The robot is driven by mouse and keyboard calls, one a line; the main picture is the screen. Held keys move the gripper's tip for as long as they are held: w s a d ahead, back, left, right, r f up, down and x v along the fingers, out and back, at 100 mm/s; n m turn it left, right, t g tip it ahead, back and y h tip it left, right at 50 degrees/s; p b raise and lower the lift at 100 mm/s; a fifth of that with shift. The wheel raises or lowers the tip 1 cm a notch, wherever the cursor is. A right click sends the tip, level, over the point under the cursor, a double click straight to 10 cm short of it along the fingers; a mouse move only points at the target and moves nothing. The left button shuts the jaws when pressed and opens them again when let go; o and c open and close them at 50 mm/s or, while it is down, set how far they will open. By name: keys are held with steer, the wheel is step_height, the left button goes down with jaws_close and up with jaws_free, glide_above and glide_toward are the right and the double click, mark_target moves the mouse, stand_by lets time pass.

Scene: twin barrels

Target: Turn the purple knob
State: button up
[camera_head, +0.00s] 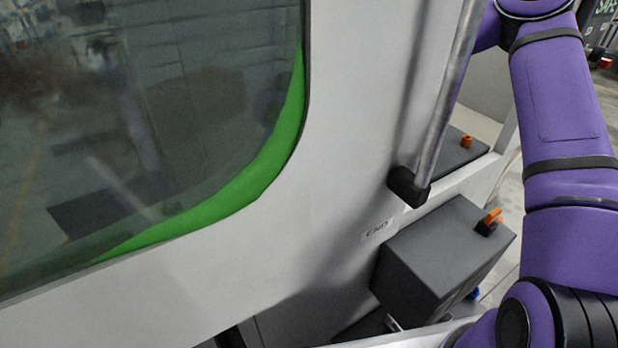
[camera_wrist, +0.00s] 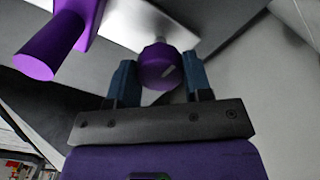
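The purple knob (camera_wrist: 160,66) is in the upper middle of the wrist view, round with a pale mark on its face. My gripper (camera_wrist: 160,68) has its two dark blue fingers apart, one on each side of the knob. The fingertips are very near the knob's sides; I cannot tell whether they touch it. I see nothing else between the fingers. The knob and my gripper do not show in the head view, where my purple arm runs down the right side.
A purple cylindrical part (camera_wrist: 55,45) juts out left of the knob. In the head view a dark grey box (camera_head: 430,260) bears an orange switch (camera_head: 490,221). A metal bar handle (camera_head: 447,95) stands above it, beside a large green-edged window (camera_head: 270,155).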

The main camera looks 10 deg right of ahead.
steer(key=shift+n, duration=0.4)
steer(key=n, duration=0.4)
steer(key=shift+n, duration=0.4)
steer(key=n, duration=1.2)
steer(key=shift+n, duration=0.4)
steer(key=n, duration=0.5)
steer(key=shift+n, duration=0.3)
steer(key=o, duration=0.9)
steer(key=shift+o, duration=0.2)
